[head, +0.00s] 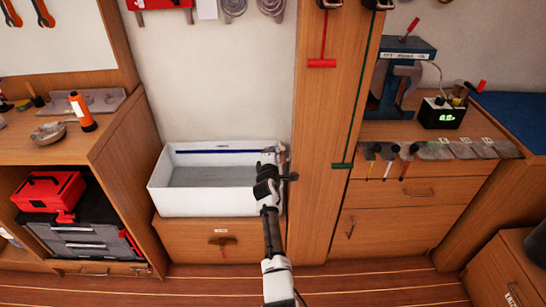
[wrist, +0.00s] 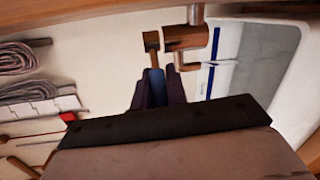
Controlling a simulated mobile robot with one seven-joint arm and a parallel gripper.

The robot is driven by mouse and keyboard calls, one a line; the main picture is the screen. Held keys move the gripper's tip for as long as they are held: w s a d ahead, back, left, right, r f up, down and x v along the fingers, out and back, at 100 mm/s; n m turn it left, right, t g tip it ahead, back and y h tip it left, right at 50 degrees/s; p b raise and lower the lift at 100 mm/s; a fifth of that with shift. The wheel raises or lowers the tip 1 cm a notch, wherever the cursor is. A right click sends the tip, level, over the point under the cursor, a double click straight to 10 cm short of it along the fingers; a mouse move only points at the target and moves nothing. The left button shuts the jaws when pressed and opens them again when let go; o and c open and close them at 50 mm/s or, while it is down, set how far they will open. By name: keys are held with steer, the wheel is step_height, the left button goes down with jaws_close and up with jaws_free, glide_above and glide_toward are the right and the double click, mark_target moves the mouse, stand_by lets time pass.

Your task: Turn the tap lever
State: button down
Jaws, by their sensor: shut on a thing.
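The tap (wrist: 186,38) is copper-brown and sits at the top middle of the wrist view. Its lever has a brown end (wrist: 152,41) and a blue length (wrist: 157,84) running down between my dark fingers. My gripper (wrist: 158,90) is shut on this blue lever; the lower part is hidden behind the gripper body. In the head view my gripper (head: 268,170) reaches over the right side of the white basin (head: 165,202), at its back right corner. Most of the tap is hidden there by my gripper and arm.
A wooden post (head: 322,120) stands close to the right of the basin. The shelf cabinet (head: 120,150) with an orange torch (head: 82,111) on top is at the left. Coiled lines (wrist: 42,90) hang on the wall. The basin's inside is clear.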

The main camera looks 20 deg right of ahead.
stand_by(0.4)
steer(key=c, duration=1.4)
jaws_free()
steer(key=v, duration=1.3)
steer(key=shift+s, duration=0.4)
steer(key=shift+a, duration=0.1)
